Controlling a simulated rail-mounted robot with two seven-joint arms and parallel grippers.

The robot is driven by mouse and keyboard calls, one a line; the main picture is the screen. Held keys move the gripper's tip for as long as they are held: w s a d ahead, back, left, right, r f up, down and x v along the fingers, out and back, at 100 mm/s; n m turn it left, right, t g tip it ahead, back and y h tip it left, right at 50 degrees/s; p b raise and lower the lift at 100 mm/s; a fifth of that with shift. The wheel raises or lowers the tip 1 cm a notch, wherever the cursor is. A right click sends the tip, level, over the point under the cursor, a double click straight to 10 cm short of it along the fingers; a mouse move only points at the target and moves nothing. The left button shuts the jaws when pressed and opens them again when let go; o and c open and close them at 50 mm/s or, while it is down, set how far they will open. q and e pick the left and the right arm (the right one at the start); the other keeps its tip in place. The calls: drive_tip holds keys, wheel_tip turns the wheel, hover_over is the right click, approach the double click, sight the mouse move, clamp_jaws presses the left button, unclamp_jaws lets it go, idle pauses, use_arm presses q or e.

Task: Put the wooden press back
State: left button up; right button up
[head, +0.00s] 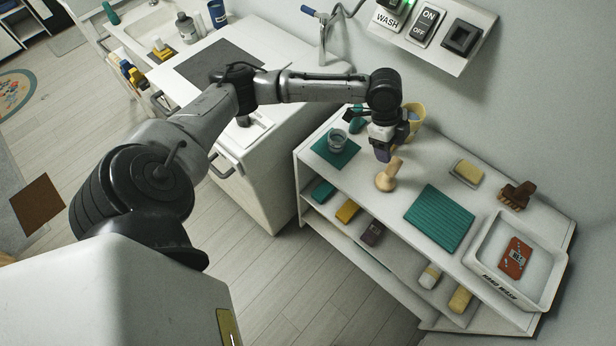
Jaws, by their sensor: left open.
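The wooden press (387,176), pale with a round base and a narrower handle, stands on the white shelf top (400,190). Its handle leans toward the upper right in the picture. My left gripper (383,153) is open just above and beside the handle, pointing down. I cannot tell whether a finger touches the handle. Part of the gripper is hidden by its own wrist. My right gripper is out of view.
A yellow cup (415,113) is behind the gripper. A ribbed teal mat (440,218), a sponge dish (467,172), a brush (516,195) and a white tray (481,254) lie to the right.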

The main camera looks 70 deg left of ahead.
use_arm(q)
drive_tip(key=s+d+f+n, duration=0.2)
drive_tip(key=s+d+f, duration=1)
drive_tip(key=s+d, duration=0.3)
drive_tip(key=s+a+n+t+y, duration=0.1)
drive_tip(key=s+a+n+y, duration=0.1)
drive_tip(key=s+n, duration=0.6)
drive_tip(key=s+y, duration=0.1)
drive_tip(key=s, duration=0.4)
drive_tip(key=shift+s+f, duration=0.25)
